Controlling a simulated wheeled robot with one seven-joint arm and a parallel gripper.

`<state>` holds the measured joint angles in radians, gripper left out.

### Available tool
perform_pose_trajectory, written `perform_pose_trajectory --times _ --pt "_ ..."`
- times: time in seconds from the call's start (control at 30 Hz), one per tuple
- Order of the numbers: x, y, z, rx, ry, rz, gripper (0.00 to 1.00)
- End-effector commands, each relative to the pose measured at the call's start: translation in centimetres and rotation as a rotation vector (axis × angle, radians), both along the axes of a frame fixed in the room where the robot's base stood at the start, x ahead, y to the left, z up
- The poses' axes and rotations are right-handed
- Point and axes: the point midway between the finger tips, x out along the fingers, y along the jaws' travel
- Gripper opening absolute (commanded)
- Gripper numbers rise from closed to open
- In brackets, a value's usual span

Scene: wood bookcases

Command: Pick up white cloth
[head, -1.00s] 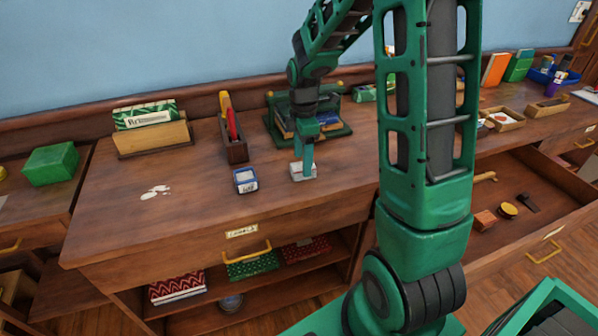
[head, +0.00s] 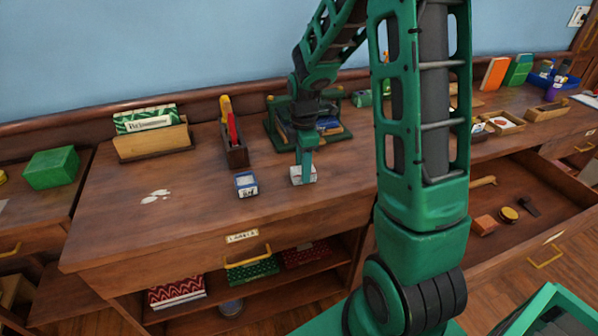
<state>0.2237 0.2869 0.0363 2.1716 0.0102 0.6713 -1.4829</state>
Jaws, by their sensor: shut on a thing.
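The white cloth (head: 297,177) is a small white, folded-looking bundle on the wooden cabinet top, right of a small blue-and-white box (head: 246,184). My gripper (head: 304,172) points down over it and is shut on it, with the fingers partly covering the cloth. The cloth seems to be at the tabletop; I cannot tell whether it is lifted at all.
A wooden holder (head: 152,142) with a green-and-white box stands at the back left. A white spill (head: 156,196) lies left. An open drawer (head: 490,205) is at right.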

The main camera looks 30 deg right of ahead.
Motion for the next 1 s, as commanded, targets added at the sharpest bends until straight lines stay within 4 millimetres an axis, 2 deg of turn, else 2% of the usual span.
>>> perform_pose_trajectory --times 0.17,0.33,0.7,1.0 --pt "0.1 0.0 1.2 -0.001 -0.004 0.000 0.20" --pt "0.1 0.0 4.2 -0.001 -0.007 0.001 0.20" --pt "-4.9 6.3 8.8 0.000 -0.003 0.004 0.20" --pt "-6.9 8.9 10.7 -0.001 -0.002 0.001 0.20"
